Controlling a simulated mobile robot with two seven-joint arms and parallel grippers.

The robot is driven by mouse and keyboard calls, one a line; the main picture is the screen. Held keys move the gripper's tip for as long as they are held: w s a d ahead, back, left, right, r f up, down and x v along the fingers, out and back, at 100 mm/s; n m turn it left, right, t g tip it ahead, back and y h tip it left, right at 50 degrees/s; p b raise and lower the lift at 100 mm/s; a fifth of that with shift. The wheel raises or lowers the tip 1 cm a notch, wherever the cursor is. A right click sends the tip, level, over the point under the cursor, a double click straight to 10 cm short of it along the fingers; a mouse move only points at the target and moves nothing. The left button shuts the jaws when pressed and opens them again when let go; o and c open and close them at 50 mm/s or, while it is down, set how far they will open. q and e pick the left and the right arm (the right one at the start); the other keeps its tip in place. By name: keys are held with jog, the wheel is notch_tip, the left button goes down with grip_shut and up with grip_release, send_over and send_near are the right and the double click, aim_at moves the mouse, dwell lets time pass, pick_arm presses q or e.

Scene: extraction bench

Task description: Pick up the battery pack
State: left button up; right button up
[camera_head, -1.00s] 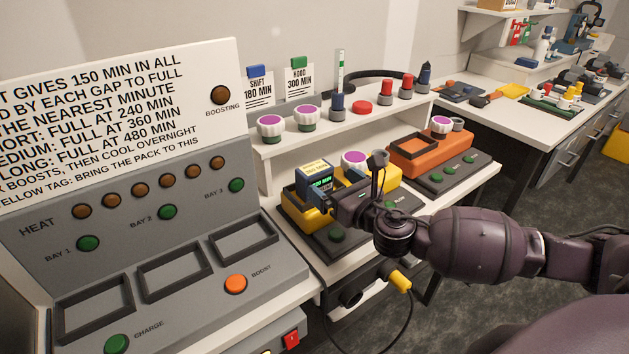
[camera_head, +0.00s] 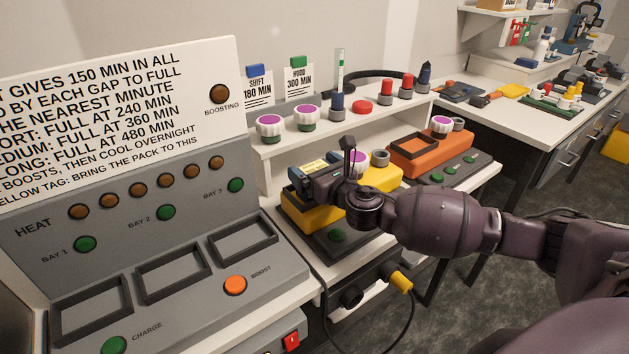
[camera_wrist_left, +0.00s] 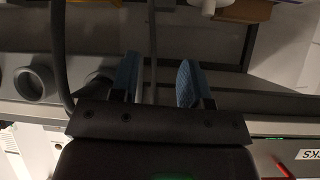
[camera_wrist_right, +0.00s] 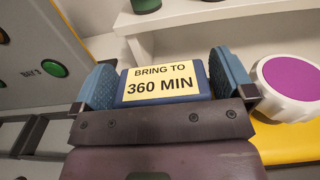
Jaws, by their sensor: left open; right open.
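The battery pack (camera_wrist_right: 165,84) is blue with a yellow label reading "BRING TO 360 MIN". In the head view, its label (camera_head: 315,167) shows at the yellow unit (camera_head: 294,204) on the bench, with the right gripper hiding its lower part. My right gripper (camera_head: 325,179) is open, with its blue fingers on either side of the pack in the right wrist view (camera_wrist_right: 164,80). Whether the fingers touch it is unclear. My left gripper (camera_wrist_left: 158,82) is open and empty in the left wrist view and is outside the head view.
The grey charging console (camera_head: 205,300) with empty framed bays stands at the left. A white shelf (camera_head: 310,138) behind holds purple-topped knobs (camera_head: 306,116) and several red and blue parts. An orange unit (camera_head: 440,158) sits right of the yellow one. A black cable hangs in front.

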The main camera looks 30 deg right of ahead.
jog(key=c, duration=1)
jog(key=shift+r, duration=0.2)
jog(key=shift+c, duration=0.2)
